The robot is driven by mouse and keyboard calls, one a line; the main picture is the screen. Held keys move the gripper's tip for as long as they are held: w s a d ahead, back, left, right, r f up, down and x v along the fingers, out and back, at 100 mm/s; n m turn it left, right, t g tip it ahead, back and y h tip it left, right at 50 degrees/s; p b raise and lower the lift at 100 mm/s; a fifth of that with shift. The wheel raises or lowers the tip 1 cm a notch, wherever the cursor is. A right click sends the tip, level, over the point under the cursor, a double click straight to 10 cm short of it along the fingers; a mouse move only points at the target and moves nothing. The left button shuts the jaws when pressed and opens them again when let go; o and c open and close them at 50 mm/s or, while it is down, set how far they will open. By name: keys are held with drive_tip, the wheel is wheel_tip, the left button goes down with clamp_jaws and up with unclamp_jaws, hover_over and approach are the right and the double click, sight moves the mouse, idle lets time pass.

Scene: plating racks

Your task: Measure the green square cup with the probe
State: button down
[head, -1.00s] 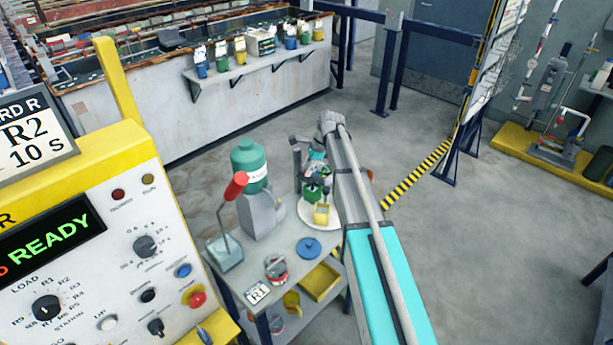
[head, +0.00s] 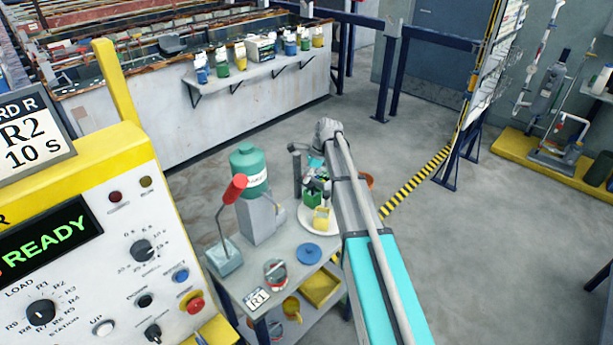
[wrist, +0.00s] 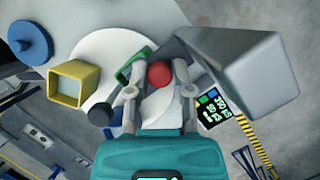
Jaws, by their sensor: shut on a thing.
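The green square cup (head: 313,197) stands on a white round plate (head: 305,222) on the grey bench, partly hidden by my arm. In the wrist view the green cup (wrist: 128,72) shows only in part, just beyond my fingers. A yellow square cup (wrist: 86,84) is beside it at left; it also shows in the head view (head: 321,217). My gripper (wrist: 159,85) is shut on a red round-ended thing (wrist: 160,74), which looks like the probe. Its lower part is hidden, so I cannot tell whether it touches the green cup.
A grey block (wrist: 250,75) looms close at the right of my fingers in the wrist view. A small display (wrist: 213,108) with coloured squares sits below it. A blue disc (head: 308,253), a teal tank (head: 249,172) and a red-handled press (head: 235,188) share the bench.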

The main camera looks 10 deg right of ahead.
wheel_tip(320, 180, up, 6)
drive_tip(key=p, duration=0.6)
drive_tip(key=shift+w, duration=0.1)
drive_tip(key=shift+f, duration=0.1)
drive_tip(key=c, duration=0.8)
unclamp_jaws()
drive_tip(key=shift+f, duration=0.1)
